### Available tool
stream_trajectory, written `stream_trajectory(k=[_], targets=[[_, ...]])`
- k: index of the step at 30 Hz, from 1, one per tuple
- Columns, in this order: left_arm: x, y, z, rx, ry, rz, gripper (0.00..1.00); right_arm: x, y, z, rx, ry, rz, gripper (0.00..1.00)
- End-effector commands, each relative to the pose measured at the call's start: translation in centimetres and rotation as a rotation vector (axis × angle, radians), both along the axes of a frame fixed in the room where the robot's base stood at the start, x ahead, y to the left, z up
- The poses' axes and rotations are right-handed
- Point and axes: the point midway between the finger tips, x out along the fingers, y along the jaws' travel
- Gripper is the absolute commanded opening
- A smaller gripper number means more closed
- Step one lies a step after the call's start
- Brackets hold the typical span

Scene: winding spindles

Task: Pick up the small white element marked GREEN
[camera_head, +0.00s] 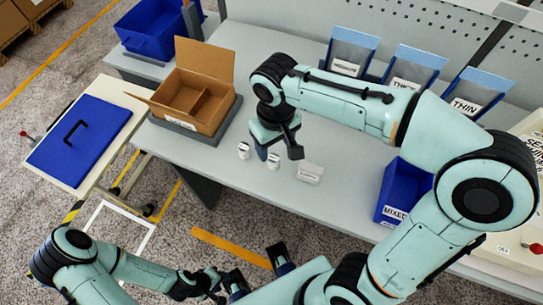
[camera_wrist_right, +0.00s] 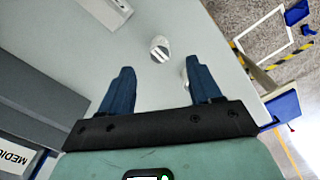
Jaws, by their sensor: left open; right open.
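Two small white elements stand on the grey table in the head view, one at left (camera_head: 243,150) and one (camera_head: 273,161) right below my right gripper (camera_head: 279,152). Their markings are too small to read, so I cannot tell which is GREEN. In the right wrist view, my right gripper (camera_wrist_right: 160,82) is open and empty, and one white element (camera_wrist_right: 160,48) with dark marks lies beyond and between the fingertips. Another pale piece (camera_wrist_right: 185,73) is partly hidden by the right finger. My left gripper (camera_head: 257,268) is open and empty, low in front of the table.
A white labelled block (camera_head: 310,173) lies right of the elements. An open cardboard box (camera_head: 196,98) stands at left on the table. A blue MIXED bin (camera_head: 401,192) is at right. Labelled bins, including THIN (camera_head: 468,102), line the back. Front-left table space is free.

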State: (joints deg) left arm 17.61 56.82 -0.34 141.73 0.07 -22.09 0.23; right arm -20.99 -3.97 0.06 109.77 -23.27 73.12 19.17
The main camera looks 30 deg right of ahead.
Motion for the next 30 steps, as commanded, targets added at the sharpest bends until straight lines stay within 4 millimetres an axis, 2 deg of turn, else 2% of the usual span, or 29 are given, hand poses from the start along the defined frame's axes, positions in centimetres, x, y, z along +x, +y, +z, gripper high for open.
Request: stream_trajectory(k=[1, 3, 11, 21, 29, 30], targets=[[-0.1, 0.0, -0.3, 0.001, 0.002, 0.0, 0.43, -0.1, 0.0, -1.2, -0.002, 0.005, 0.001, 0.63], [-0.2, 0.0, -0.5, 0.0, 0.002, 0.0, 0.43, 0.0, 0.0, -2.4, 0.0, 0.004, 0.0, 0.63], [-0.2, 0.0, -0.8, 0.0, 0.002, 0.0, 0.43, 0.1, 0.0, -4.4, 0.001, 0.001, -0.001, 0.63], [-0.4, 0.0, -1.4, 0.0, 0.004, 0.0, 0.43, 0.7, -0.1, -8.9, 0.0, 0.002, -0.001, 0.63], [-0.4, 0.0, -1.4, 0.0, 0.004, 0.0, 0.43, 0.7, -0.1, -9.2, 0.001, 0.0, -0.001, 0.63], [-0.4, 0.0, -1.4, 0.0, 0.004, 0.0, 0.43, 0.7, -0.1, -9.2, 0.001, 0.0, -0.001, 0.6]])
